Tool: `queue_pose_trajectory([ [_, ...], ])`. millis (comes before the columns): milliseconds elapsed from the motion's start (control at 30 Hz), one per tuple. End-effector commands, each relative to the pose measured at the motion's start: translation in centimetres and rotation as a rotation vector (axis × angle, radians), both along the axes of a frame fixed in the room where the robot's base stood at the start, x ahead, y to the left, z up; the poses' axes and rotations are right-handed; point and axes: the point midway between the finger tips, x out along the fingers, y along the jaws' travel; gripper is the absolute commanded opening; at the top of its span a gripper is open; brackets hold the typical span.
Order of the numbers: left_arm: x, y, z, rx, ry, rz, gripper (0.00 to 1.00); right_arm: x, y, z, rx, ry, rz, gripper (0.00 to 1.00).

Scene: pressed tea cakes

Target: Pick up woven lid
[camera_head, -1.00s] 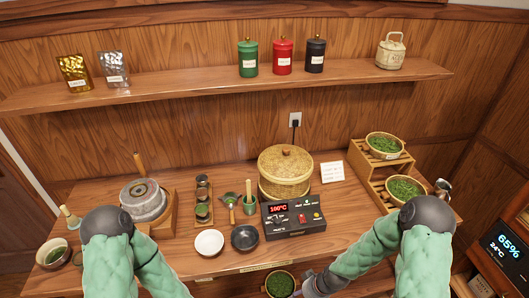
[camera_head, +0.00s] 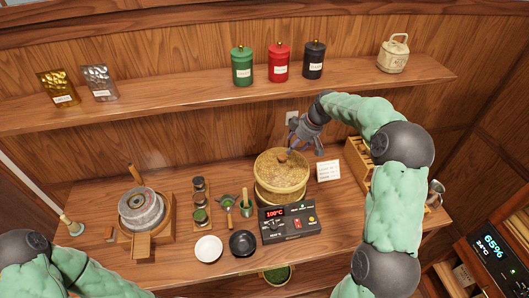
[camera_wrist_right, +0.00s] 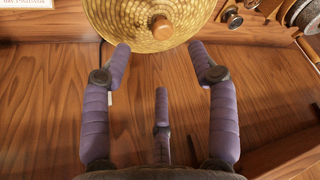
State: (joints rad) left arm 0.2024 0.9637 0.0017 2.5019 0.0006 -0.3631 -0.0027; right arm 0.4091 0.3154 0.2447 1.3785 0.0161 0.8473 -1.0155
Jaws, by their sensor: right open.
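The woven lid (camera_head: 283,172) is round and straw-coloured, with a small wooden knob (camera_head: 282,157) on top. It sits on a woven basket (camera_head: 281,194) on the counter. In the right wrist view the lid (camera_wrist_right: 130,22) is cut off at the top edge, its knob (camera_wrist_right: 161,27) between the finger lines. My right gripper (camera_head: 304,148) is open and empty, above and just behind the knob, on its right side. Its spread fingers (camera_wrist_right: 159,47) appear apart from the knob. My left arm shows at lower left, but its gripper is out of view.
A control box (camera_head: 289,223) reading 100°C stands in front of the basket. A white card (camera_head: 328,171) and a wooden stand (camera_head: 361,172) are to the right. Small bowls (camera_head: 208,248) and a stone mill (camera_head: 141,207) are left. The shelf (camera_head: 200,105) runs behind, above the counter.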

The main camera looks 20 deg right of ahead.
Motion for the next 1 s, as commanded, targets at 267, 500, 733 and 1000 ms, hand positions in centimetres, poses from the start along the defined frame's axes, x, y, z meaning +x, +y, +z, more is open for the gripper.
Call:
queue_pose_trajectory([
  [267,-0.2,0.0,0.4,-0.001,0.004,-0.001,0.0,0.9,0.3,-2.0,-0.004,-0.001,0.012,0.6],
  [500,-0.1,0.0,0.6,-0.001,0.003,-0.001,0.0,1.7,0.7,-4.2,-0.005,-0.003,0.009,0.6],
  [733,-0.1,0.0,1.3,-0.001,0.003,-0.001,0.0,2.5,1.5,-6.0,-0.003,-0.001,0.011,0.6],
  [1000,-0.1,0.0,1.9,-0.001,0.003,-0.001,0.0,3.7,2.2,-8.7,-0.005,-0.004,0.009,0.6],
])
